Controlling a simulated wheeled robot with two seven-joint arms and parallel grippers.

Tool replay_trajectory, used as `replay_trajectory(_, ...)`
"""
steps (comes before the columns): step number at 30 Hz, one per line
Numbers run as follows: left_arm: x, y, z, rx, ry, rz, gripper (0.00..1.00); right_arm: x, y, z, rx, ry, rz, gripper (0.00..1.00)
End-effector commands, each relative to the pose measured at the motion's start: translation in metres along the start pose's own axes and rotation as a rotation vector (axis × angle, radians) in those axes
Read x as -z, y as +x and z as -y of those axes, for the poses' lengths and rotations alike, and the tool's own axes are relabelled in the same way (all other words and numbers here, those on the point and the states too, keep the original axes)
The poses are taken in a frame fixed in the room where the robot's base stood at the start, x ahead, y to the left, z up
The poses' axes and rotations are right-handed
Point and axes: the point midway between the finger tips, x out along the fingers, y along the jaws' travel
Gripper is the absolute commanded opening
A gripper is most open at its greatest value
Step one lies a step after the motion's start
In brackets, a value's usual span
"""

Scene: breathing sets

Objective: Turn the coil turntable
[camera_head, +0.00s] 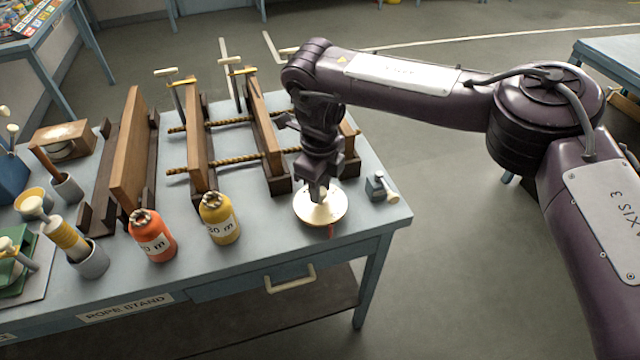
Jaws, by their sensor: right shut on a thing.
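The coil turntable (334,211) is a small round cream disc at the front right of the blue-grey table (285,232). A small red mark shows at its front rim. My right gripper (319,194) points down over the disc's middle and is shut on a part at its centre. The fingers hide most of that part, which looks like a small knob. My left gripper is not in the view.
An orange bottle (153,240) and a yellow bottle (221,222) stand left of the disc. Wooden boards (200,150) with ropes threaded through stand behind. A small grey block with a cream-knobbed lever (380,188) is close on the right. Floor is clear beyond the table's right edge.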

Motion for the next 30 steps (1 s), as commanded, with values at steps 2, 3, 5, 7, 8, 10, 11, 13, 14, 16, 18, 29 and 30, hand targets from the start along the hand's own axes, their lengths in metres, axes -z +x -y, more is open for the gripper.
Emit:
replay_trajectory(2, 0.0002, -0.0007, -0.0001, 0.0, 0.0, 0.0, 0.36, -0.0011, -0.0023, 0.0012, 0.004, -0.073, 0.004, 0.04)
replay_trajectory(3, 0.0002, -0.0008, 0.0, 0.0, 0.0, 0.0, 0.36, -0.0012, -0.0023, 0.0013, 0.004, -0.11, 0.004, 0.04)
replay_trajectory(5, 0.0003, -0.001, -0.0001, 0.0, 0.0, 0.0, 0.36, -0.0013, -0.0024, 0.0013, 0.004, -0.168, 0.005, 0.04)
replay_trajectory(7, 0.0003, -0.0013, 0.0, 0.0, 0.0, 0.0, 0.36, -0.0015, -0.0025, 0.0013, 0.005, -0.235, 0.005, 0.04)
replay_trajectory(8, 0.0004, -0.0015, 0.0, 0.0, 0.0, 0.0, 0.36, -0.0015, -0.0025, 0.0013, 0.005, -0.263, 0.005, 0.04)
replay_trajectory(10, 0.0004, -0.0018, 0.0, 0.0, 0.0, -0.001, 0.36, -0.0015, -0.0027, 0.0012, 0.005, -0.33, 0.005, 0.04)
replay_trajectory(11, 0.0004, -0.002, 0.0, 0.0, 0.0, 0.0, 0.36, -0.0014, -0.0027, 0.0012, 0.005, -0.358, 0.005, 0.04)
replay_trajectory(13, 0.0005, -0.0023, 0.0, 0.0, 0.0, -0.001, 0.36, -0.0012, -0.0028, 0.0012, 0.005, -0.424, 0.004, 0.04)
replay_trajectory(14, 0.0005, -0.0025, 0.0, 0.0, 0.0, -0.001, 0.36, -0.0012, -0.0029, 0.0012, 0.005, -0.453, 0.004, 0.04)
replay_trajectory(16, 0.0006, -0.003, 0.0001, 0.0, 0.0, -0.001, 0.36, -0.0015, -0.0031, 0.0012, 0.006, -0.519, 0.004, 0.04)
replay_trajectory(18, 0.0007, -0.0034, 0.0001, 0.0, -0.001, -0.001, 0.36, -0.0017, -0.0032, 0.0011, 0.007, -0.586, 0.005, 0.04)
replay_trajectory(29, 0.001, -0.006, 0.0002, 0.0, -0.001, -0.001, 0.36, -0.0013, -0.0033, 0.0013, 0.007, -0.893, 0.003, 0.04)
replay_trajectory(30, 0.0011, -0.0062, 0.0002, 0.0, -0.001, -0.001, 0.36, -0.0014, -0.0034, 0.0013, 0.007, -0.92, 0.003, 0.04)
